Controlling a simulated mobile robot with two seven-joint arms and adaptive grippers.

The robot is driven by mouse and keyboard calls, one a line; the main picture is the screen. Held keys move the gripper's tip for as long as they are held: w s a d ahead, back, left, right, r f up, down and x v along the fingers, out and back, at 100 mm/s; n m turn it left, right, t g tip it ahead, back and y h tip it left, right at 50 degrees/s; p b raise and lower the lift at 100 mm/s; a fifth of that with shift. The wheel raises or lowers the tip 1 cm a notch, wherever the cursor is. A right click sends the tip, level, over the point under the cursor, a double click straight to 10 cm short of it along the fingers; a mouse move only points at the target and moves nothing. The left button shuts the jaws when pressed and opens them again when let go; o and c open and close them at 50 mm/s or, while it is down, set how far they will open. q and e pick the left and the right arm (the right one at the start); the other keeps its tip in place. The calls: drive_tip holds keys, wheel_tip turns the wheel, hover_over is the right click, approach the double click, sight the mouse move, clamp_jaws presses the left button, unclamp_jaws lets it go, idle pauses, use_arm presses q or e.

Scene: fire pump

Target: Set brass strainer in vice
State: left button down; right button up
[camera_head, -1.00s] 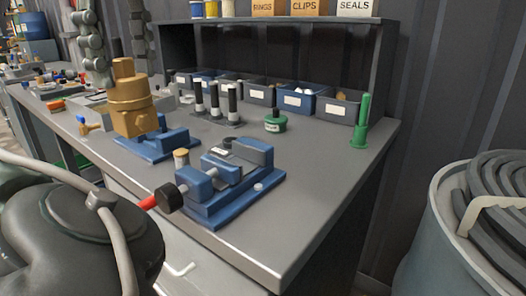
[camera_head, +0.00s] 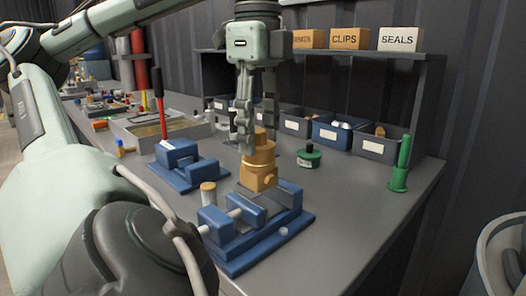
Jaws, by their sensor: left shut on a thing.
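The brass strainer (camera_head: 258,176), a stepped yellow-brown body, is upright over the jaws of the near blue vice (camera_head: 265,243). My left gripper (camera_head: 256,146) points down from above and is shut on the strainer's top. The strainer's lower end overlaps the back of the jaw gap in the camera_head view; I cannot tell whether it touches the jaws or hangs just above them. My left arm hides the near vice's handle end. My right gripper is not in view.
A second blue vice (camera_head: 178,165) with an upright red handle (camera_head: 158,90) stands behind to the left. A green round container (camera_head: 309,157) and a green upright post (camera_head: 401,165) stand to the right. Labelled bins (camera_head: 380,144) line the back. The right front bench is clear.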

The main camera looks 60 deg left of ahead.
sight(259, 172)
use_arm(q)
drive_tip(key=shift+w+f, duration=0.15)
drive_tip(key=shift+w, duration=0.15)
drive_tip(key=shift+f, duration=0.3)
drive_tip(key=shift+f+b, duration=0.3)
drive_tip(key=shift+f, duration=1.45)
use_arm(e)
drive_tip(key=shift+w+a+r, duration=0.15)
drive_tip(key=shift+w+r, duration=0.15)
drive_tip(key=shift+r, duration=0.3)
use_arm(q)
drive_tip(key=shift+f, duration=0.1)
drive_tip(key=c, duration=0.8)
unclamp_jaws()
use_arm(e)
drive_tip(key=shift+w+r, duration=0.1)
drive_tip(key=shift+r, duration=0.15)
